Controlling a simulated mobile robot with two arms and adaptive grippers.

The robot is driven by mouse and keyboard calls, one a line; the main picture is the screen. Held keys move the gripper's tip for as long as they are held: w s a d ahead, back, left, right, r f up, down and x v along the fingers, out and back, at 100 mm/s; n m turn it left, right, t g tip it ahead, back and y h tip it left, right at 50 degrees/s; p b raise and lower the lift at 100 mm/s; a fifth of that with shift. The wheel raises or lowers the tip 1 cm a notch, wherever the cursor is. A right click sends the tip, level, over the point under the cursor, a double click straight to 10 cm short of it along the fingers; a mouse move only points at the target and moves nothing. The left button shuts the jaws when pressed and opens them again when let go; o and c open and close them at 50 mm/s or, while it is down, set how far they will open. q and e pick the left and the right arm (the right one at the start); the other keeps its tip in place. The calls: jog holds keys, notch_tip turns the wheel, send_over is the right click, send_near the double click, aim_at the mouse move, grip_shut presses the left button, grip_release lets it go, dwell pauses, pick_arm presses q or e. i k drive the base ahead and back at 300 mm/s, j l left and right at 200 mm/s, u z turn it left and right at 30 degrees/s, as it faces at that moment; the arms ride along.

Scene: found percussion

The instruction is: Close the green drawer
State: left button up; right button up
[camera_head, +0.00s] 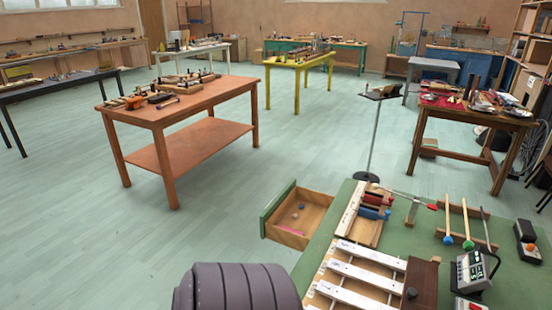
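The green drawer (271,202) is pulled out from the left side of the green-topped workbench (472,205). Its green front faces left, away from the bench, and its wooden inside is open to view. A small blue item (301,206), a small orange-brown item and a pink stick (290,232) lie in it. The drawer's right end meets the bench edge. Neither of my grippers is in view.
A dark ribbed rounded form (237,290) fills the bottom centre, just below the drawer; I cannot tell what it is. A wooden table (205,96) stands beyond. White bars (362,275) and mallets lie on the bench. Floor left of the drawer is clear.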

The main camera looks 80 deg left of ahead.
aim_at(279, 212)
jog(key=k+j+u, duration=0.2)
jog(key=j+u, duration=0.2)
jog(key=k+j+u, duration=0.15)
jog(key=j+u, duration=0.25)
jog(key=k+j, duration=0.15)
jog(key=j, duration=0.3)
jog(key=k+j+u, duration=0.1)
jog(key=j, duration=0.3)
jog(key=k+j, duration=0.1)
jog(key=j, duration=0.35)
jog(key=k+j+u, duration=0.15)
jog(key=j, duration=0.7)
jog(key=k+u, duration=0.05)
jog(key=k, duration=0.05)
